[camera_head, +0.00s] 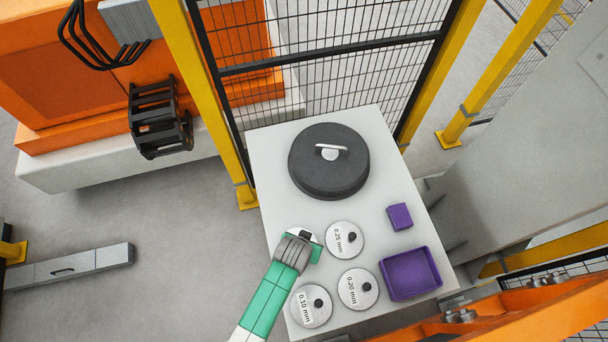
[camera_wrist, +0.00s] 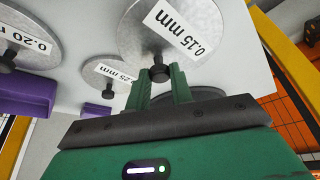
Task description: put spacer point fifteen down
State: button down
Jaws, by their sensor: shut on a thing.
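The spacer marked 0.15 mm is a thin grey metal disc with a black knob and a white label. It fills the top middle of the wrist view (camera_wrist: 150,42). In the head view only its edge (camera_head: 317,253) shows beside my gripper (camera_head: 294,248), which covers most of it. In the wrist view my green gripper fingers (camera_wrist: 163,88) are closed on its knob. The disc is at the left edge of the white table (camera_head: 275,150); I cannot tell whether it touches the top or hangs just above it.
Spacers marked 0.25 mm (camera_head: 338,246), 0.20 mm (camera_head: 352,298) and 0.10 mm (camera_head: 318,317) lie close by on the table. A purple tray (camera_head: 411,273), a small purple block (camera_head: 400,216) and a large black round lid (camera_head: 315,178) stand on it too. Mesh fencing (camera_head: 325,60) rises behind.

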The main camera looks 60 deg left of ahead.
notch_tip(320, 180, up, 7)
jog(key=shift+f, duration=0.2)
